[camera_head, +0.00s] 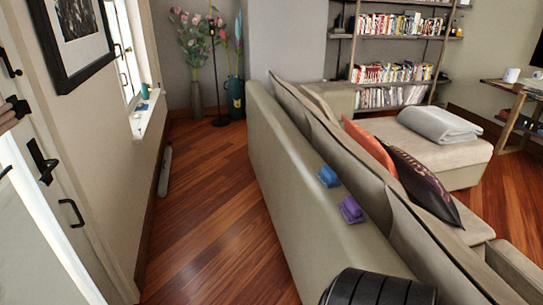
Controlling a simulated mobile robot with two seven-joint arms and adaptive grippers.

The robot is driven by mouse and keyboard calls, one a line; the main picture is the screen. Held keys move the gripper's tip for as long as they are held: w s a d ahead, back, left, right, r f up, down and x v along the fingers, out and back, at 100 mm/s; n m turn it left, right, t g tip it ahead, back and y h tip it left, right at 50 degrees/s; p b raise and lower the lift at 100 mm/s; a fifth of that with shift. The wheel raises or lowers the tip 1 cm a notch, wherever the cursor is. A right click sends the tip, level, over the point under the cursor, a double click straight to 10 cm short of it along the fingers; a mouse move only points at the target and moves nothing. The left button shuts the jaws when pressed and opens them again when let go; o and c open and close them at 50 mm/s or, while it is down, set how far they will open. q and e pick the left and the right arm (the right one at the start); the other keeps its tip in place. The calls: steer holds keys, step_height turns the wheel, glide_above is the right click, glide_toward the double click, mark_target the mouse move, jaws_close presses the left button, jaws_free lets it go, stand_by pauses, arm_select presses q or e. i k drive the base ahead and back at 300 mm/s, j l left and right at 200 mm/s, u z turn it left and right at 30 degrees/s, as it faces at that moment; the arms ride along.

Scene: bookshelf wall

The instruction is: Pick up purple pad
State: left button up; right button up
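The purple pad (351,209) lies on top of the sofa's backrest, on the near half of its ledge. A blue pad (328,176) lies on the same ledge just beyond it, a little to the left and apart from it. Both are small and fully in view. Neither of my grippers shows in the head view, so nothing is seen touching the purple pad.
The beige sofa (291,182) runs from the back to the lower right. Vases of flowers (197,98) stand at the back. A bookshelf (392,73) is behind the sofa.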

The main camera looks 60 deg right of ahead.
mark_target(351, 212)
steer(key=j+z, duration=0.2)
steer(key=z, duration=2.3)
steer(key=l+u, duration=0.1)
steer(key=u, duration=1.85)
steer(key=z, duration=2.3)
steer(key=i+j+z, duration=0.1)
steer(key=z, duration=0.3)
steer(key=j+z, duration=0.15)
steer(key=z, duration=0.2)
